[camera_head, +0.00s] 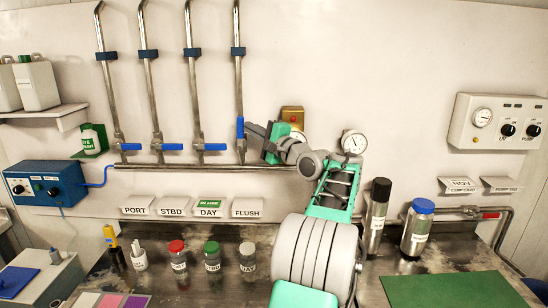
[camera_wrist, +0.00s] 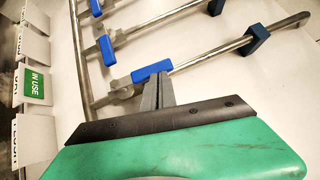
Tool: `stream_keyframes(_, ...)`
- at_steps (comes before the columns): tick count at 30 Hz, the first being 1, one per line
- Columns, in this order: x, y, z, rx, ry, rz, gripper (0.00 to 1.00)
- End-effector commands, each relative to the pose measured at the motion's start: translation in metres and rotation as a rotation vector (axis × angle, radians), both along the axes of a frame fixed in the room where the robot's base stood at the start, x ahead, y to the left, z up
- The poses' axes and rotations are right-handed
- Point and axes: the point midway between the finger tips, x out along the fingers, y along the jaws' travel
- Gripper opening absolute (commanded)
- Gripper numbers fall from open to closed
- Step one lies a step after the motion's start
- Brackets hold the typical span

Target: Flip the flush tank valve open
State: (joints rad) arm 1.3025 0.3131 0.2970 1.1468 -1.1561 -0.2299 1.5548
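The flush valve is on the rightmost of several vertical pipes, above the FLUSH label (camera_head: 248,208). Its blue handle (camera_head: 240,127) stands upright, in line with the pipe. In the wrist view the handle (camera_wrist: 152,70) also lies along its pipe. My gripper (camera_head: 256,130) is just right of the handle, coming from the right. In the wrist view my gripper's fingers (camera_wrist: 158,82) look closed together, with the tips at the handle's side. I cannot tell whether they touch it. The other blue handles, such as the DAY handle (camera_head: 215,147), lie crosswise to their pipes.
A green IN USE tag (camera_head: 208,202) sits on the DAY label. A horizontal pipe (camera_head: 180,166) runs below the valves. A brass box (camera_head: 292,117) and a gauge (camera_head: 354,142) are right of my gripper. Bottles, including a blue-capped one (camera_head: 417,230), stand on the bench below.

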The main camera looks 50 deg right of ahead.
Motion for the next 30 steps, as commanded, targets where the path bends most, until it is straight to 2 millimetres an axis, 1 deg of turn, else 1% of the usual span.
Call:
stream_keyframes(1,0.0020,0.0018,0.0035,-0.001,-0.001,0.002,0.00)
stream_keyframes(9,0.0067,0.0054,0.0056,-0.001,-0.002,0.003,0.00)
stream_keyframes(23,0.0075,0.0063,0.0060,-0.001,-0.004,0.003,0.00)
stream_keyframes(26,0.0066,0.0051,0.0066,-0.001,-0.003,0.003,0.00)
stream_keyframes(30,-0.0011,-0.0032,0.0087,0.001,-0.003,0.005,0.00)
